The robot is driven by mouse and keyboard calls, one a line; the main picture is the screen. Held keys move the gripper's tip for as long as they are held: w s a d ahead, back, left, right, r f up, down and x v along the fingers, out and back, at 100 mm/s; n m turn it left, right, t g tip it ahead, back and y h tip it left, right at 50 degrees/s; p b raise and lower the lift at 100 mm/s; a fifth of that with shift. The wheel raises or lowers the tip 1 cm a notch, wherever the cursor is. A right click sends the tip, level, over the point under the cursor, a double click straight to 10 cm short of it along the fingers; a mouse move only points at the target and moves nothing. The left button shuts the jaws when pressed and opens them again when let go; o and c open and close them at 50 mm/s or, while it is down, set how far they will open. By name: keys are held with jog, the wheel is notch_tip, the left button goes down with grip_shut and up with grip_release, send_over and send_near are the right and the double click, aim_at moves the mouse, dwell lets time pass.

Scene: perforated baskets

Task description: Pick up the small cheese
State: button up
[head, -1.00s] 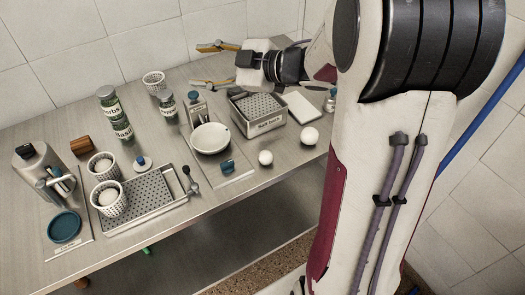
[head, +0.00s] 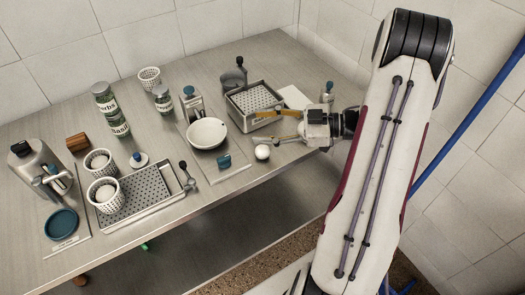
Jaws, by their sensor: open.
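A round white cheese (head: 262,152) sits on the steel table near its front edge. My gripper (head: 255,126) is open, its two yellowish fingers pointing left. In the picture its lower finger is just above this cheese; I cannot tell the height gap, and nothing shows between the fingers. A second white ball seen earlier further right is hidden now, around where my gripper's body is. Two more white rounds sit in perforated white baskets, one in the rear basket (head: 98,167) and one in the front basket (head: 105,204). I cannot tell which cheese is the small one.
A steel box with a perforated top (head: 245,118) stands behind my gripper. A white bowl (head: 207,134) is left of it.

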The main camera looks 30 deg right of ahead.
aim_at(268, 150)
jog(key=s+d+f+m, duration=0.1)
jog(key=s+d+f, duration=0.1)
jog(key=s+d+f+m+t, duration=0.1)
jog(key=s+f, duration=0.1)
jog(key=f, duration=0.1)
jog(key=s+d+f+m+t, duration=0.1)
jog(key=s+d+f, duration=0.1)
jog(key=s+f, duration=0.1)
jog(key=shift+s+d+f+m, duration=0.1)
jog(key=shift+d+m, duration=0.2)
jog(key=shift+m, duration=0.1)
jog(key=shift+x, duration=1.35)
jog(key=shift+x, duration=2.6)
jog(key=c, duration=1.1)
